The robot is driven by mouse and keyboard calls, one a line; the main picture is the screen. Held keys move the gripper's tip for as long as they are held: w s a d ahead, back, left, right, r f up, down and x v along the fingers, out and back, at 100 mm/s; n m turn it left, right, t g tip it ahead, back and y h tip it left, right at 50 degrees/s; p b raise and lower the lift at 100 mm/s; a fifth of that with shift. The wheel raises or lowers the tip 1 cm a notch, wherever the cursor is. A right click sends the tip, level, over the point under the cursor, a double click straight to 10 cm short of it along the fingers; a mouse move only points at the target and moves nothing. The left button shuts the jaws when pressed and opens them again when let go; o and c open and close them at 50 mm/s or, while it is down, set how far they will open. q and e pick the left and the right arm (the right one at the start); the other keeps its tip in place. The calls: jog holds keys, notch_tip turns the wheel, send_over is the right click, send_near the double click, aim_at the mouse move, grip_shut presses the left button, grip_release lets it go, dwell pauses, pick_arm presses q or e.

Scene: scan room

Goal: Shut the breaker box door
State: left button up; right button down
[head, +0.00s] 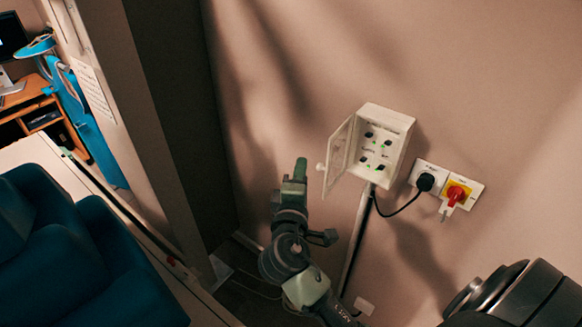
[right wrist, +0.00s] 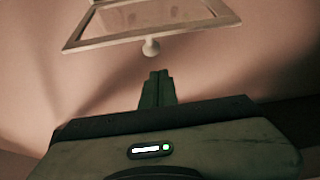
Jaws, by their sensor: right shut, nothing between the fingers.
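The white breaker box (head: 394,130) is mounted on the wall, with switches and green lights visible inside. Its framed, see-through door (head: 339,154) stands open, swung out to the left, with a small round knob (head: 320,167) on its free edge. My right gripper (head: 301,163) is shut and empty, left of the door and close to the knob, not visibly touching it. In the right wrist view the door (right wrist: 150,20) is at the top, and its knob (right wrist: 151,47) lies just beyond the shut fingertips (right wrist: 159,75). My left gripper is not in view.
A black plug (head: 425,182) with a cable and a red-and-yellow rotary switch (head: 456,193) are on the wall right of the box. A pipe (head: 356,235) runs down below it. A blue padded seat (head: 80,260) is at the lower left. The wall left of the door is bare.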

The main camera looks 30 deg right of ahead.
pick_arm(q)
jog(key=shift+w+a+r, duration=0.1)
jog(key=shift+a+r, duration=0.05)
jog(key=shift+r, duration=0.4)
pick_arm(e)
jog(key=shift+s+d+r, duration=0.1)
jog(key=shift+s+d, duration=0.15)
jog(key=shift+s, duration=0.25)
jog(key=shift+s+d, duration=0.25)
jog(key=shift+s, duration=0.25)
jog(key=shift+s, duration=0.15)
